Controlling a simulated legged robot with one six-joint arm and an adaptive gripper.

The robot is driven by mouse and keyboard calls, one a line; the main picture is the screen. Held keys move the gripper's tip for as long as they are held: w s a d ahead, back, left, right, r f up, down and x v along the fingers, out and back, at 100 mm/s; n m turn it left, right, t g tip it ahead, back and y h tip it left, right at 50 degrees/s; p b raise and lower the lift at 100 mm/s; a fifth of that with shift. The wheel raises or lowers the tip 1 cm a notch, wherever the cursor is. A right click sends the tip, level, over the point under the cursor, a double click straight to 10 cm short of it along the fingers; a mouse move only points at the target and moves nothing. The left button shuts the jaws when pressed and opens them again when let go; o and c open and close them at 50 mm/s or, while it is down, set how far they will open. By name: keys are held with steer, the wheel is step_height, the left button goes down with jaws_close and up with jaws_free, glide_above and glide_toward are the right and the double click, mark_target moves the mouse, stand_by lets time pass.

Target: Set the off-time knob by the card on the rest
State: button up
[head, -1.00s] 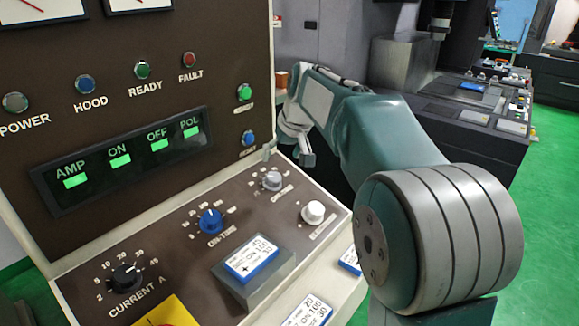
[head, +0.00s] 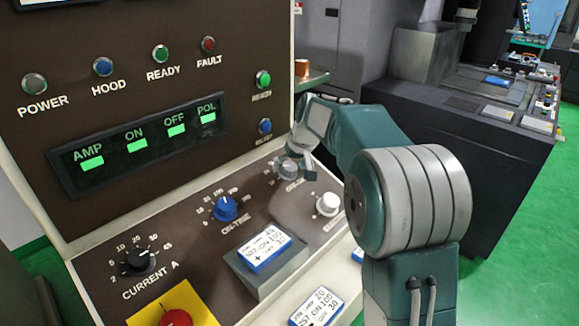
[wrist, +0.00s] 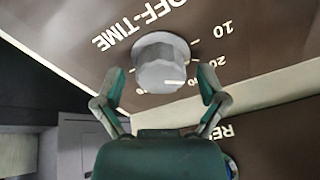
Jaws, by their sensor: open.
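The off-time knob (wrist: 162,62) is grey and faceted, with a pale mark on its face. It stands on the sloped panel beside the lettering "OFF-TIME" and a "10" in the wrist view. My gripper (wrist: 160,84) is open, with one finger on each side of the knob; small gaps show, and I cannot tell any contact. In the head view my gripper partly covers the off-time knob (head: 288,168). A blue-edged white card (head: 264,248) lies on the grey rest (head: 285,272), its print small, with a "30" on the bottom line.
A blue on-time knob (head: 225,208), a black current knob (head: 138,262) and a white knob (head: 328,204) share the panel. A red button (head: 176,318) on yellow is at the front. Another card (head: 317,306) lies on the ledge. The display (head: 140,145) is above.

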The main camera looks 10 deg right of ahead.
steer(key=shift+f, duration=0.15)
steer(key=c, duration=1.2)
steer(key=shift+o, duration=0.2)
steer(key=m, duration=0.3)
steer(key=shift+f, duration=0.1)
steer(key=shift+m+h, duration=0.3)
steer(key=shift+m, duration=1.7)
